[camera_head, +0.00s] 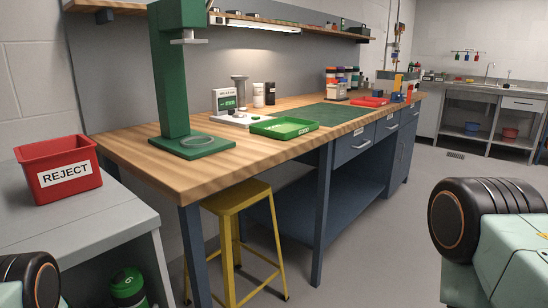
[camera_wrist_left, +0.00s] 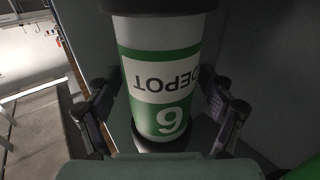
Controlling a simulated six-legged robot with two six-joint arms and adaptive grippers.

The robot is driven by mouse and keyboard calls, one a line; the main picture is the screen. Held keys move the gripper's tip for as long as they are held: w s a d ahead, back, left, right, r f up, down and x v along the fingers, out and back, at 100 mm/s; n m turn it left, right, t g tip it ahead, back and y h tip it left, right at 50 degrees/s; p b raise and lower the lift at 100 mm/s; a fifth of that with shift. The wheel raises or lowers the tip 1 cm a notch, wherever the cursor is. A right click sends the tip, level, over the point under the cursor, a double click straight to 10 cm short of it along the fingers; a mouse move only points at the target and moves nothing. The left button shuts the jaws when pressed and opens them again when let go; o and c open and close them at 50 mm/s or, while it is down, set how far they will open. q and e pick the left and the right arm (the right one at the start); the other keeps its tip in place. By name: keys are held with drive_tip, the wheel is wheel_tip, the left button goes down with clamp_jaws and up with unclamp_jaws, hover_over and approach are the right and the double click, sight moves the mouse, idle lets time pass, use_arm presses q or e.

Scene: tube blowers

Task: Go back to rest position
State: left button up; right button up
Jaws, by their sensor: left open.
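My left gripper (camera_wrist_left: 163,110) shows in the left wrist view, its dark fingers spread on both sides of a green and white canister (camera_wrist_left: 155,62). The canister reads "DEPOT" and "6" upside down in this view and has dark ends. The fingers are open; whether either touches it I cannot tell. Neither gripper shows in the head view, only parts of my arms at the bottom corners.
A red "REJECT" bin (camera_head: 60,168) stands on the grey side table (camera_head: 75,226). A wooden workbench (camera_head: 150,160) carries a green press stand (camera_head: 175,75) and a green tray (camera_head: 284,127). A yellow stool (camera_head: 235,200) stands under its front. Floor is clear right of the stool.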

sight(120, 303)
use_arm(q)
drive_tip(key=s+p, duration=0.4)
drive_tip(key=s, duration=0.8)
drive_tip(key=w+b, duration=0.4)
drive_tip(key=w, duration=0.8)
drive_tip(key=shift+w+f+b, duration=0.2)
drive_tip(key=shift+b, duration=0.1)
drive_tip(key=r+p, duration=0.1)
drive_tip(key=r, duration=0.1)
drive_tip(key=s+r+p, duration=0.1)
drive_tip(key=r+p, duration=0.1)
drive_tip(key=r, duration=0.1)
drive_tip(key=r+p, duration=0.2)
drive_tip(key=shift+s+r, duration=0.15)
drive_tip(key=shift+r, duration=0.15)
drive_tip(key=s+d+b, duration=0.1)
drive_tip(key=s, duration=1.4)
drive_tip(key=shift+s+f+b, duration=0.25)
drive_tip(key=shift+b, duration=0.1)
